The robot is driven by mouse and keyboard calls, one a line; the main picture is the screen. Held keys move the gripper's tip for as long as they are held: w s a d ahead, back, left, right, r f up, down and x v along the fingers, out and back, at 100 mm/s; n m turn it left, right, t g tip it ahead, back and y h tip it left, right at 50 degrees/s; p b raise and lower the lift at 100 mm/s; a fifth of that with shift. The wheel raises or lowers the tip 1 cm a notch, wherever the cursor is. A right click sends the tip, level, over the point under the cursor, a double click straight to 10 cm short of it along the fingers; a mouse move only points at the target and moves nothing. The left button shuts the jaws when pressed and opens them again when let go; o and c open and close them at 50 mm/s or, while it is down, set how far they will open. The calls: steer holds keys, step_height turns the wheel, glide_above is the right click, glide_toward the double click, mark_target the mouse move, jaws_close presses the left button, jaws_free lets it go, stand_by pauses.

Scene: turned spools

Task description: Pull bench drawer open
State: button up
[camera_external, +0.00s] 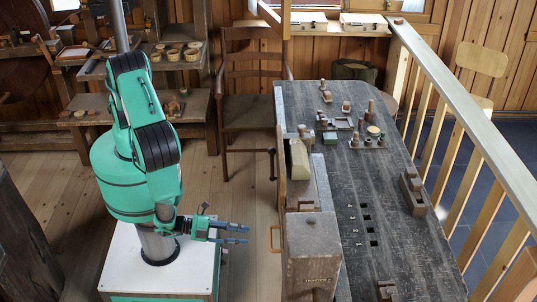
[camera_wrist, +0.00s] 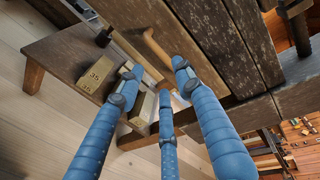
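The workbench (camera_external: 384,220) has a dark, worn top and stands right of my arm. A light-brown wooden handle (camera_external: 275,238) sticks out from its left side; the same bar-shaped handle (camera_wrist: 156,48) shows in the wrist view, against dark planks. The drawer front is mostly hidden in the external view, and I cannot tell how far it is out. My gripper (camera_external: 247,234) is left of the handle, its fingers pointing at it with a small gap. In the wrist view my blue-fingered gripper (camera_wrist: 156,72) is open and empty, the handle just beyond its fingertips.
A wooden block vise (camera_external: 312,250) stands on the bench's near left edge. Small turned pieces (camera_external: 355,125) stand at the far end. A wooden chair (camera_external: 250,100) is behind. Blocks marked 35 (camera_wrist: 98,74) lie on a low wooden surface (camera_wrist: 62,55). Floor between my base and bench is clear.

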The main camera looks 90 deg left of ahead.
mark_target(270, 237)
steer(key=shift+b+x, duration=0.8)
steer(key=shift+x, duration=4.85)
jaws_close()
